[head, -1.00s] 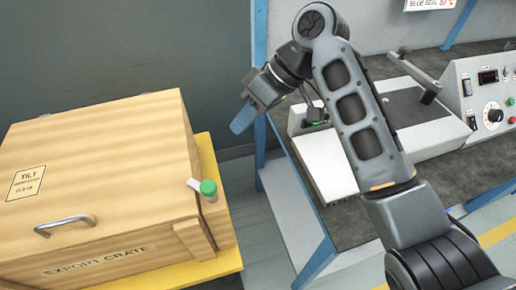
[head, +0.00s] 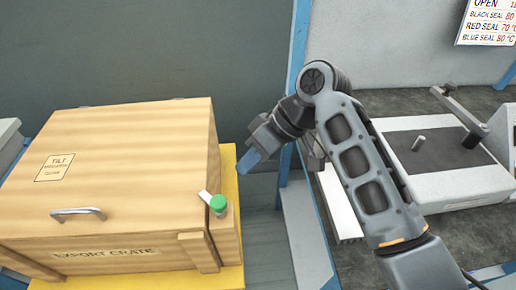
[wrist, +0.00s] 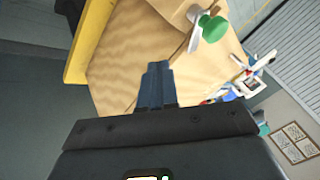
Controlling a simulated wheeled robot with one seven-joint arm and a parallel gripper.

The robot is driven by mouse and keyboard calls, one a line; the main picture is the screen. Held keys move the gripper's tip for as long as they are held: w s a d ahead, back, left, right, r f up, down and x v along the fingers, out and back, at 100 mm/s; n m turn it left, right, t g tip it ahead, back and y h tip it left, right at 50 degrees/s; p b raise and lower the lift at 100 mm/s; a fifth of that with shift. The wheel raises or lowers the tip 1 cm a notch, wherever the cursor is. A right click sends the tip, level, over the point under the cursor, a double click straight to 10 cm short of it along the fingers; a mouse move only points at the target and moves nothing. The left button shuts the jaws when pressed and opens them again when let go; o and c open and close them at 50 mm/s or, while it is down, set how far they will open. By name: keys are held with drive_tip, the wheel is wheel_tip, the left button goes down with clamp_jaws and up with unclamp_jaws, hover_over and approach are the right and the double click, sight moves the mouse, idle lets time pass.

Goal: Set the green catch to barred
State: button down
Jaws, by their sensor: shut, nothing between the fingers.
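The green catch (head: 217,203) is a round green knob with a pale lever, on the right side of the wooden export crate (head: 110,180) near its front corner. In the head view the lever slants up and to the left from the knob. In the wrist view the green knob (wrist: 213,28) and its pale lever are at the top, beyond my fingertips. My gripper (head: 250,160) is shut and empty, up and to the right of the catch and apart from it. Its blue fingers also show together in the wrist view (wrist: 157,72). I cannot read any barred marking.
The crate stands on a yellow base (head: 228,165) and has a metal handle (head: 77,214) on its front part. A blue-framed bench (head: 350,250) with a grey-white machine (head: 440,160) stands at right. A gap of floor lies between crate and bench.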

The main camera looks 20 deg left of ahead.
sight(212, 199)
drive_tip(key=s+a+f+p, duration=0.1)
drive_tip(key=s+a+f, duration=0.2)
drive_tip(key=s, duration=0.2)
drive_tip(key=shift+f+p, duration=0.15)
drive_tip(key=shift+p, duration=0.2)
drive_tip(key=shift+s+a, duration=0.15)
drive_tip(key=shift+a, duration=0.05)
drive_tip(key=shift+s+a+p, duration=0.35)
drive_tip(key=shift+a+p, duration=0.25)
drive_tip(key=shift+d, duration=0.1)
drive_tip(key=shift+w+d+p, duration=0.25)
drive_tip(key=shift+d+p, duration=0.05)
drive_tip(key=shift+d, duration=0.35)
drive_tip(key=shift+w, duration=0.1)
